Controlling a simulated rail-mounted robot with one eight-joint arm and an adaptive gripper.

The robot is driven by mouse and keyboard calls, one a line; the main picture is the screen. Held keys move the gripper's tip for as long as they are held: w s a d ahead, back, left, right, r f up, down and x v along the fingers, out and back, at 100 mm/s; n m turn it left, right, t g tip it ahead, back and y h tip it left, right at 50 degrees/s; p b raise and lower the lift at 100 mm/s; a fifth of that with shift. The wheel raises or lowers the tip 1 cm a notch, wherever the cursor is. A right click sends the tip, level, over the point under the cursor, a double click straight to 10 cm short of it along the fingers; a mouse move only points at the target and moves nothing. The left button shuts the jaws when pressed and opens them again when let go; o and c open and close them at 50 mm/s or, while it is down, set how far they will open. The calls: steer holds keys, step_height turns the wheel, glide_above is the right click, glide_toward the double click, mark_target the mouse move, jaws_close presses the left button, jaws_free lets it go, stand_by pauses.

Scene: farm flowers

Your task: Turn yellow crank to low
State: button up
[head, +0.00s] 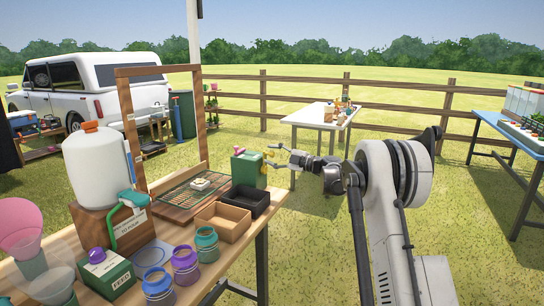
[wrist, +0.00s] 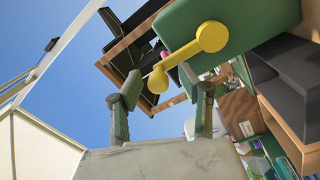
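The yellow crank (wrist: 211,37) sits on the side of a green box (wrist: 262,22) in the wrist view. Its arm ends in a round yellow knob (wrist: 157,80). In the head view the green box (head: 248,170) stands at the far end of the wooden table, with the small yellow crank (head: 268,154) on its right side. My gripper (head: 279,156) is just right of the box. In the wrist view its two fingers are spread, with the knob appearing between the fingertips; whether they touch it I cannot tell. No low marking is readable.
A black tray (head: 246,200) and a brown box (head: 222,221) stand in front of the green box. A wire rack (head: 180,196), a white tank (head: 97,165) and several jars share the table. Open grass lies right of the table.

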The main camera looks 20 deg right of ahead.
steer(key=shift+d, duration=0.1)
steer(key=v, duration=1.2)
steer(key=s+a+r+m+g+h+p, duration=0.25)
steer(key=s+a+r+m, duration=0.2)
steer(key=s+a, duration=0.6)
steer(key=s+a+r+m+g+h+p, duration=0.1)
steer(key=s+a+r+m+g+h, duration=0.4)
steer(key=s+a, duration=0.55)
steer(key=s+f+m+h+p, duration=0.1)
steer(key=s+m, duration=0.3)
steer(key=s, duration=0.6)
steer(key=s+f+m+t+h+p, duration=0.1)
steer(key=s+f+m, duration=0.3)
steer(key=s, duration=0.6)
steer(key=s+f+m+h+p, duration=0.1)
steer(key=s+f+m+h, duration=0.1)
steer(key=s, duration=0.8)
steer(key=shift+s+f+m+h, duration=0.3)
steer(key=shift+m+h, duration=0.45)
steer(key=shift+m, duration=0.4)
